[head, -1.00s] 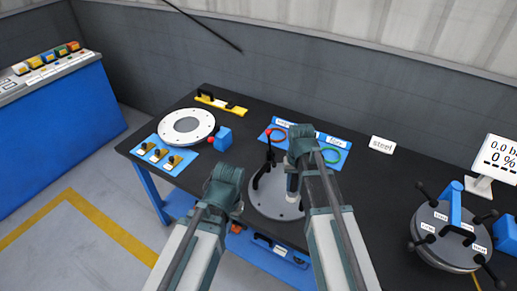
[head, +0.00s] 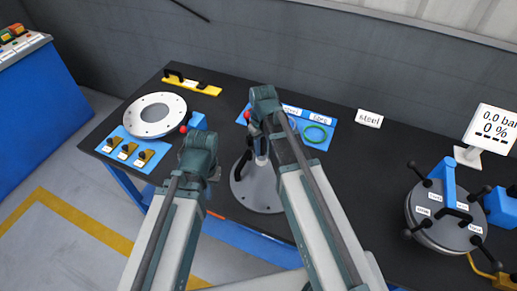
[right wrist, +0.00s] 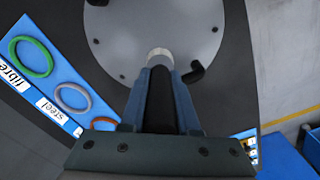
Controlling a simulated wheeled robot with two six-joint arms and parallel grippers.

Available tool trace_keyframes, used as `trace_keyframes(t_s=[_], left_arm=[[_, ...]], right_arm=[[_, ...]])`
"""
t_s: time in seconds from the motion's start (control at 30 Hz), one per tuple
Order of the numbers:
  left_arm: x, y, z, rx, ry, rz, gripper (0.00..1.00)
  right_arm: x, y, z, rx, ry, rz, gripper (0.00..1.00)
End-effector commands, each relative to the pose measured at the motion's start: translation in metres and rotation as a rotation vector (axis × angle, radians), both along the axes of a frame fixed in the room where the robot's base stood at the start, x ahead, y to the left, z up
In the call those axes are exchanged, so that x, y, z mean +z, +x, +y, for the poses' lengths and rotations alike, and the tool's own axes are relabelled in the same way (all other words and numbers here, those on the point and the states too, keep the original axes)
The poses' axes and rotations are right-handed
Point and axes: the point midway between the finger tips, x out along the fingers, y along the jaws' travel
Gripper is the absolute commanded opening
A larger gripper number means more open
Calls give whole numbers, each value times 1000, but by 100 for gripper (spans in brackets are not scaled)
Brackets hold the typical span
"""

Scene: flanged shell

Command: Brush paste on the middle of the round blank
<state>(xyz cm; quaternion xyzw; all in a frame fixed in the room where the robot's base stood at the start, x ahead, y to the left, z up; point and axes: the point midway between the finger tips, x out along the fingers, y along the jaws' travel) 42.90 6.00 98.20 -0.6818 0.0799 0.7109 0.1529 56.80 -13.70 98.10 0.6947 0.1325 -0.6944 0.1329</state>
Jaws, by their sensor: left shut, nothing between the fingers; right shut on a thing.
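What I take for the round blank is a grey disc (head: 265,197) with small holes near its rim and black handles, flat on the black bench; it also fills the upper right wrist view (right wrist: 150,25). My right gripper (head: 262,150) is over it, largely hidden by my own arm. In the right wrist view the gripper (right wrist: 160,85) is shut on a dark tool with a pale round tip (right wrist: 160,52), apparently the brush. The tip appears over the disc; contact cannot be told, and no paste is discernible. My left gripper (head: 214,173) is shut and empty, left of the disc, mostly hidden.
A white ringed disc (head: 135,119) and a blue plate with clips (head: 127,155) lie left. A blue mat with coloured rings (head: 328,139) lies behind. A red-knobbed lever (head: 248,117) rises near my right arm.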

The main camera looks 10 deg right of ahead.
Motion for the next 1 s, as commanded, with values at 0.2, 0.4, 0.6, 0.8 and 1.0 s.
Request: trace_keyframes(t_s=[0.2, 0.4, 0.6, 0.8, 1.0], left_arm=[[-5, 0, 0, 0, 0, 0, 0], [-6, 0, 0, 0, 0, 0, 0], [-19, 0, 0, 0, 0, 0, 0], [-37, 0, 0, 1, 0, 0, 0], [-55, 0, 0, 1, 0, 0, 0]], right_arm=[[-5, -2, 11, 177, 0, 0, 0], [-7, -2, 12, 188, 0, 0, 0], [-19, -2, 10, 187, 0, 0, 0], [-38, -2, 9, 188, 0, 0, 0], [-55, -2, 7, 188, 0, 0, 0]])
